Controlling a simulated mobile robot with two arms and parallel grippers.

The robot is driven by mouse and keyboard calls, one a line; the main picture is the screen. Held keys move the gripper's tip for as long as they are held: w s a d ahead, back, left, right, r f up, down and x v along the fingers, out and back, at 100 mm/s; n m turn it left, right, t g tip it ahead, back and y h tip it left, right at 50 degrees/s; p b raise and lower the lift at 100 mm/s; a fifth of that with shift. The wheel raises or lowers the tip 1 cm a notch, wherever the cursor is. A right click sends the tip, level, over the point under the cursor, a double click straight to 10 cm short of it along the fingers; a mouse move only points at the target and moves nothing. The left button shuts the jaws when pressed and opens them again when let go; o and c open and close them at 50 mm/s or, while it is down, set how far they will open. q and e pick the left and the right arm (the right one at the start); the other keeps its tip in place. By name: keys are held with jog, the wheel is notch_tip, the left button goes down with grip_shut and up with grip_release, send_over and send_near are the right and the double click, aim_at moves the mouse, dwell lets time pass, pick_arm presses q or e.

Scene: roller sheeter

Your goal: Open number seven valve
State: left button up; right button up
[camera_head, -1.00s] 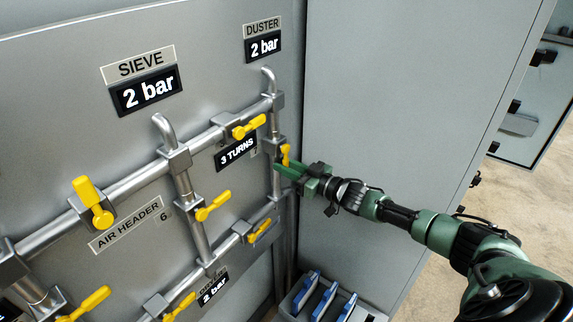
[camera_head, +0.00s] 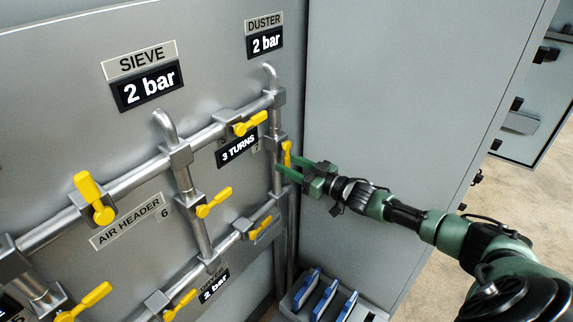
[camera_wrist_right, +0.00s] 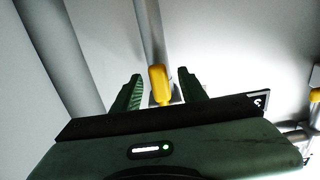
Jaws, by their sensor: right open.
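The number seven valve has a yellow handle (camera_head: 287,152) on the vertical pipe below the DUSTER sign, right of the small 7 label (camera_head: 256,148). The handle stands roughly upright, in line with its pipe. My right gripper (camera_head: 286,164) is open in front of the valve, its green fingers spread apart. In the right wrist view, the yellow handle (camera_wrist_right: 158,84) appears between the two fingers with gaps on both sides. Contact cannot be told. My left gripper is out of view.
Nearby yellow handles sit on the upper header (camera_head: 250,123), the lower pipe (camera_head: 260,228) and the number six branch (camera_head: 213,203). A grey cabinet (camera_head: 410,95) stands close on the right. A bin with blue-edged items (camera_head: 322,300) is below.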

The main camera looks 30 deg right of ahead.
jog(key=b+v, duration=0.1)
jog(key=v, duration=0.5)
jog(key=shift+s, duration=0.2)
jog(key=shift+f, duration=0.1)
